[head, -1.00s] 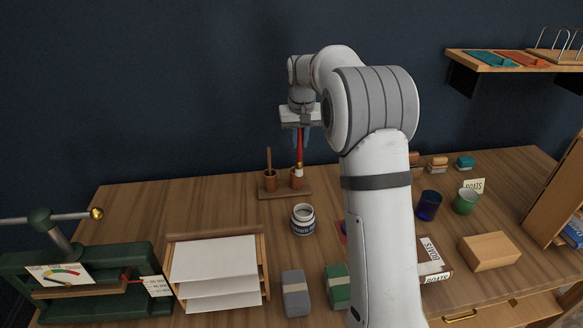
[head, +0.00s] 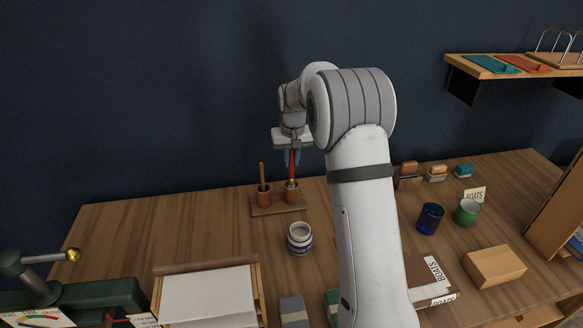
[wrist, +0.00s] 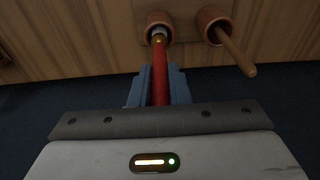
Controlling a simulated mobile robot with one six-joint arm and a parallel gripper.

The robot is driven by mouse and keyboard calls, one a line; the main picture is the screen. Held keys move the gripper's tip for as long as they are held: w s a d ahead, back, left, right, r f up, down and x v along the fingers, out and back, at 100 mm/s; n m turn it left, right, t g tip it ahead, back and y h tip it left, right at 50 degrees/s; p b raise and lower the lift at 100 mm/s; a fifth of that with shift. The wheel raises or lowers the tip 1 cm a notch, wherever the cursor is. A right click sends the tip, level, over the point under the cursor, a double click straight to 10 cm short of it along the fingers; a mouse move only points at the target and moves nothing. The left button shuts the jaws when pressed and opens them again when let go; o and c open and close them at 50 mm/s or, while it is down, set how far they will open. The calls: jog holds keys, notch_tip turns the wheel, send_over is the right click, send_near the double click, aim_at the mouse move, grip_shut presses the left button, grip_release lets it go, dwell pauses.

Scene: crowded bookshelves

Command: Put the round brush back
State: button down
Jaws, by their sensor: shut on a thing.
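The round brush has a red handle (head: 292,163), a brass ferrule and a pale tip. My gripper (head: 291,158) is shut on the red handle, and the brush hangs upright with its tip down. In the wrist view the handle (wrist: 160,85) sits between the blue-grey fingers (wrist: 158,82). The brush's lower end is inside the mouth of a terracotta-coloured cup (head: 292,196), which also shows in the wrist view (wrist: 148,34). Whether the tip touches the cup's bottom is hidden.
A second cup (head: 263,198) beside it holds a wooden stick (head: 261,172); both stand on a wooden base (head: 279,209). A jar (head: 300,239) stands in front. A blue cup (head: 430,217), a green cup (head: 467,212) and a wooden block (head: 494,266) are to the right.

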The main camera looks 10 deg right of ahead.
aim_at(291, 177)
jog(key=shift+f, duration=1.65)
jog(key=shift+f, duration=0.2)
jog(key=c, duration=1.4)
grip_release()
jog(key=shift+r, duration=0.1)
notch_tip(291, 177, up, 12)
jog(key=s, duration=0.2)
jog(key=s+r, duration=0.4)
jog(key=s, duration=0.5)
jog(key=shift+t, duration=0.9)
jog(key=s+f, duration=0.1)
jog(key=s, duration=0.8)
jog(key=s+f, duration=0.2)
jog(key=s, duration=0.7)
jog(key=s+f+b, duration=0.1)
jog(key=s, duration=0.8)
jog(key=shift+s+d+f, duration=0.15)
jog(key=shift+s, duration=0.1)
